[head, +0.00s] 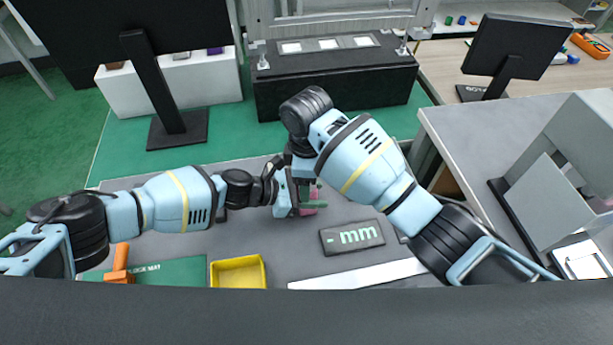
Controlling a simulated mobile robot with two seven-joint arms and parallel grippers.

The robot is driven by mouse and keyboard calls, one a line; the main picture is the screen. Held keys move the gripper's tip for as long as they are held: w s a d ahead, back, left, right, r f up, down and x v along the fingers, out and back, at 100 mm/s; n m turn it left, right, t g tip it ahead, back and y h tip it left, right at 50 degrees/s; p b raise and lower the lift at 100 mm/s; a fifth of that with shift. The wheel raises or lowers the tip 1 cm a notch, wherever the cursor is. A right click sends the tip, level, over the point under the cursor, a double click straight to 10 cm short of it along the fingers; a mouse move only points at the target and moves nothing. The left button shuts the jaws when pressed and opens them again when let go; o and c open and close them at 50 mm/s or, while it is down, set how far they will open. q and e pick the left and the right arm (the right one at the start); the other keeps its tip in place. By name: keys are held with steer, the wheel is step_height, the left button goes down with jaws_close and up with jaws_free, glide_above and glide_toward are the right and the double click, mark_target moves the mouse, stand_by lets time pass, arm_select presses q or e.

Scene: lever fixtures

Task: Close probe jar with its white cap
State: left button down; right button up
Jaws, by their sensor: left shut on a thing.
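My left gripper (293,201) reaches in from the left, low over the middle of the grey table. It is shut on a small pink thing (312,194), which looks like the probe jar; a green strip crosses its front. Most of it is hidden by the gripper. My right arm arches in from the right, and its wrist (301,165) points down just above the same spot. The right gripper's fingers are too hidden to tell open from shut. I cannot make out the white cap in this view.
A yellow tray (238,273), a green mat (180,271) and an orange fixture (121,266) are at the front left. A pale strip (358,275) lies at the front.

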steer(key=shift+r, duration=2.25)
steer(key=shift+c, duration=1)
steer(key=n, duration=0.1)
steer(key=r+n, duration=0.1)
steer(key=a+n, duration=0.1)
steer(key=n, duration=0.1)
steer(key=shift+w+r, duration=0.3)
steer(key=shift+r, duration=0.05)
steer(key=shift+c, duration=0.2)
steer(key=n, duration=0.2)
steer(key=r+n, duration=0.1)
steer(key=shift+w+a+r+n, duration=0.15)
steer(key=shift+a+n, duration=0.2)
steer(key=shift+n, duration=0.05)
steer(key=n, duration=0.7)
steer(key=d+n, duration=0.1)
steer(key=n, duration=0.7)
steer(key=r+n, duration=0.1)
steer(key=n, duration=0.6)
steer(key=shift+s+d, duration=0.35)
steer(key=shift+d, duration=0.05)
